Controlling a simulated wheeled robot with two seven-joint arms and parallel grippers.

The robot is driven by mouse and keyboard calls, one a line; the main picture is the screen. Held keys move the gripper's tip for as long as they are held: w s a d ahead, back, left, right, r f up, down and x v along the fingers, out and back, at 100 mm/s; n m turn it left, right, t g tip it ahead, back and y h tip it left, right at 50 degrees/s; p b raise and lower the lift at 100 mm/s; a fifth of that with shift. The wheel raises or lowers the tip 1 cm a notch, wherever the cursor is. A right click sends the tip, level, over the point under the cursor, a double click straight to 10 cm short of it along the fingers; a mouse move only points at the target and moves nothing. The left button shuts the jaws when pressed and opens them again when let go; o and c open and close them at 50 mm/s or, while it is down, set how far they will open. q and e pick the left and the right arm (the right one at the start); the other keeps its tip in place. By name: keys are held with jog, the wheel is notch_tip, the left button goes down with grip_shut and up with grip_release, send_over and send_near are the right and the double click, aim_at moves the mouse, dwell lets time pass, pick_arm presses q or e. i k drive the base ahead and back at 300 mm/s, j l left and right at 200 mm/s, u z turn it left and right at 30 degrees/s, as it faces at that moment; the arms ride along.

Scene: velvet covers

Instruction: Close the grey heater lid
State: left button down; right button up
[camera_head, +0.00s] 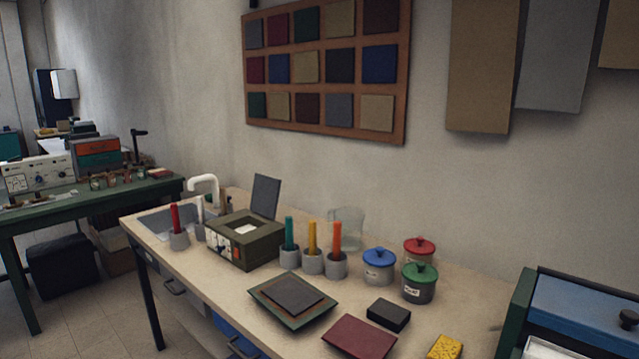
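The heater is an olive-green box (245,247) on the bench, with a pale square opening in its top and small labels on its front left face. Its grey lid (266,197) stands up, open, at the back edge of the box. Neither of my grippers shows in the head view.
Grey holders with coloured sticks (312,260) stand right of the heater, and another with a red stick (179,240) stands left. Lidded pots (379,267), a dark plate (291,297) and a yellow sponge (445,348) lie farther right. A sink (160,222) is behind left.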

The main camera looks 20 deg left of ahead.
aim_at(266, 190)
jog(key=j+z, duration=0.6)
jog(key=z, duration=0.2)
jog(key=j+z, duration=0.25)
jog(key=z, duration=0.15)
jog(key=k+j+z, duration=0.25)
jog(key=k+j, duration=0.15)
jog(key=j, duration=0.45)
jog(key=k+j+z, duration=0.3)
jog(key=k+j, duration=0.2)
jog(key=j, duration=0.25)
jog(key=k+j+z, duration=0.25)
jog(key=k+j, duration=0.3)
jog(key=j, duration=0.1)
